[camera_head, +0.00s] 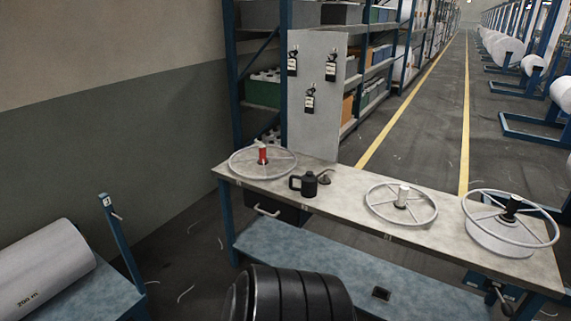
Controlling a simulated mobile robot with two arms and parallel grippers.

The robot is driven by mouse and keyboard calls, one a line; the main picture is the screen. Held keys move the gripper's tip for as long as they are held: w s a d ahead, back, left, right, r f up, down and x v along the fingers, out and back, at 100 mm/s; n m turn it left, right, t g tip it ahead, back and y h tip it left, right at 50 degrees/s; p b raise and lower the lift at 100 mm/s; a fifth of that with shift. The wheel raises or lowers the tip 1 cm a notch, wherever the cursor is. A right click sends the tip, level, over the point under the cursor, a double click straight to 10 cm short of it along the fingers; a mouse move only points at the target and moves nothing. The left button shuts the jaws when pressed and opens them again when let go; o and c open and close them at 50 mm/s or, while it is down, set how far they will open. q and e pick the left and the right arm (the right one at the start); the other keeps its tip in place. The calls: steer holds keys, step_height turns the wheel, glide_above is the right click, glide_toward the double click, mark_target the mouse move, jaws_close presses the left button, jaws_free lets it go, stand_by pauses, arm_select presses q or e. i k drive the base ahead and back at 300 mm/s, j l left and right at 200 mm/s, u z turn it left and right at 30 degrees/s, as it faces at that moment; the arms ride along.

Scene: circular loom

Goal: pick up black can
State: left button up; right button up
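The black can (309,186) stands upright on the light grey top of the workbench (345,205), left of the bench's middle. It has a dark body with a loop handle on its left side. A small grey-brown piece (325,179) with a thin spout-like tip shows just to its right; I cannot tell whether it is joined to the can. Neither of my grippers is in view, and nothing is seen holding the can.
A spoked wheel with a red hub (263,157) lies left of the can. A white-hubbed wheel (401,203) and a black-hubbed wheel on a drum (508,222) lie to the right. A grey panel (317,100) and shelves stand behind. A white roll (45,265) is at left.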

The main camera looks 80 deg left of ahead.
mark_target(308, 189)
steer(key=u, duration=2.6)
steer(key=z, duration=4.15)
steer(key=u, duration=0.95)
steer(key=j+u, duration=0.1)
steer(key=u, duration=0.4)
steer(key=i+u, duration=0.1)
steer(key=u, duration=0.35)
steer(key=j+u, duration=0.1)
steer(key=u, duration=0.4)
steer(key=i+u, duration=0.1)
steer(key=u, duration=0.85)
steer(key=i+l+u, duration=0.15)
steer(key=i+u, duration=0.15)
steer(key=u, duration=0.15)
steer(key=i+l+u, duration=0.25)
steer(key=u, duration=0.2)
steer(key=i+l+u, duration=0.3)
steer(key=u, duration=0.15)
